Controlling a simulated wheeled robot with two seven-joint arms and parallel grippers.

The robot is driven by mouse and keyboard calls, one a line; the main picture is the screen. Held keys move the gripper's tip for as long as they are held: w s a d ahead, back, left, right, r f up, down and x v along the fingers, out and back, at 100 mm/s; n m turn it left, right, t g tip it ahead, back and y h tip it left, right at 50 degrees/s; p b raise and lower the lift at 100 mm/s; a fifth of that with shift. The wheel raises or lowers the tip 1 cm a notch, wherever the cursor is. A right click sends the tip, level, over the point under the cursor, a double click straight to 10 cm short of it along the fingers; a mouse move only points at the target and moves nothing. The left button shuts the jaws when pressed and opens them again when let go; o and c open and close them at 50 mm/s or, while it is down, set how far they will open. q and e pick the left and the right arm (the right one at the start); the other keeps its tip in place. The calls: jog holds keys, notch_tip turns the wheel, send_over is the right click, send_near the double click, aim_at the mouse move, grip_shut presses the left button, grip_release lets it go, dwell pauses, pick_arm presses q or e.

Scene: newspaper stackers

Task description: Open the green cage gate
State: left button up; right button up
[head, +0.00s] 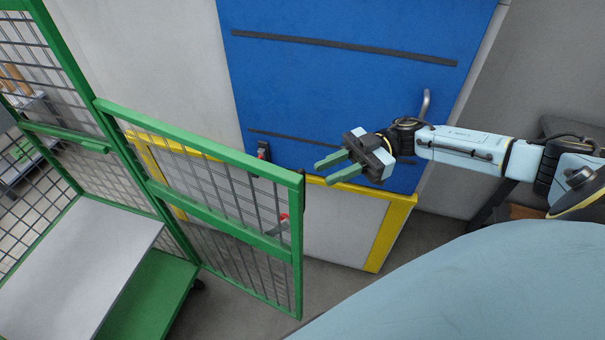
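The green cage gate (227,205) is a green-framed panel with dark wire mesh. It stands out from the green cage (67,132) at the left, with its free upright edge near the picture's middle. My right gripper (322,172) comes in from the right, just right of the gate's top free corner. Its two green fingers are apart with nothing between them, and it does not appear to touch the gate. Small red-and-dark latch-like parts (281,222) show through or beside the gate's mesh. My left gripper is not in view.
A blue panel with a metal handle (425,104) and a yellow-edged white lower panel (345,225) stand behind the gate. A grey shelf (85,265) sits inside the cage. Grey floor (330,287) is free right of the gate. A dark table stands at the far right.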

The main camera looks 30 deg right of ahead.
jog(key=a, duration=0.4)
jog(key=a+p, duration=0.1)
jog(key=a, duration=0.2)
jog(key=shift+w, duration=0.25)
grip_shut()
